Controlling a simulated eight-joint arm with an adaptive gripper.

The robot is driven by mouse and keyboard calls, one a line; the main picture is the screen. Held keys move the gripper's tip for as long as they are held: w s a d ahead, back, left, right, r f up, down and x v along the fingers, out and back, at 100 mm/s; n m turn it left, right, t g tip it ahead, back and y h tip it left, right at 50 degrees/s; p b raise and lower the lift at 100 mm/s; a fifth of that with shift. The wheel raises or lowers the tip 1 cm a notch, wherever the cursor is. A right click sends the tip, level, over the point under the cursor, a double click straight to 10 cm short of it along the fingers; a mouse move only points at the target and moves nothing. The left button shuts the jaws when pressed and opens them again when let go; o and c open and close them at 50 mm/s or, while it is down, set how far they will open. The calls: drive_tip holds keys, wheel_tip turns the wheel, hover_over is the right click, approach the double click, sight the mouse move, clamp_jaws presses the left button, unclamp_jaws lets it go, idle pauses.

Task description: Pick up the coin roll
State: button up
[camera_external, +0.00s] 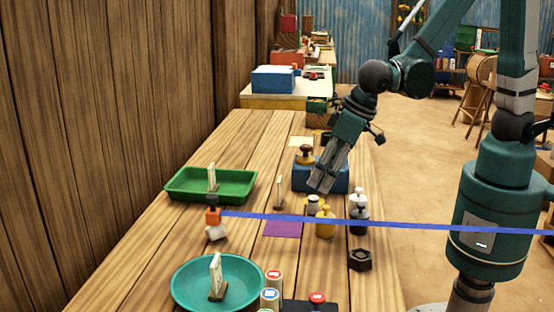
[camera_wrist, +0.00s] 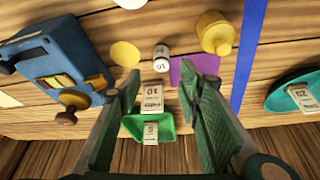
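No coin roll can be picked out for certain. A small white cylinder with dark print (camera_wrist: 162,58) stands near the purple mat (camera_wrist: 192,68) in the wrist view. It seems to be the pale cylinder (camera_external: 313,205) just below my gripper in the external view. Two white cylinders, one with a red-marked top (camera_external: 274,279) and one with a blue-marked top (camera_external: 270,297), stand at the front of the bench. My gripper (camera_external: 320,184) is above the bench, tilted down. In the wrist view my gripper (camera_wrist: 160,80) is open, with nothing between its fingers.
A blue scale (camera_wrist: 45,60) stands beside the cylinder, and a yellow knobbed weight (camera_wrist: 214,33) is close on its other side. A green tray (camera_external: 185,187) and a teal dish (camera_external: 190,290) hold number cards. A blue strip (camera_external: 400,225) crosses the external view.

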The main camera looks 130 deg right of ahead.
sight(314, 197)
drive_tip(key=shift+f, duration=0.1)
drive_tip(key=shift+b+x, duration=0.35)
drive_tip(key=shift+x, duration=0.85)
drive_tip(key=shift+f, duration=0.1)
drive_tip(key=shift+b+x, duration=0.9)
drive_tip(key=shift+x, duration=1.65)
drive_tip(key=shift+a, duration=0.1)
drive_tip(key=c, duration=1.1)
drive_tip(key=shift+r+p, duration=1.35)
drive_tip(key=shift+r, duration=3.7)
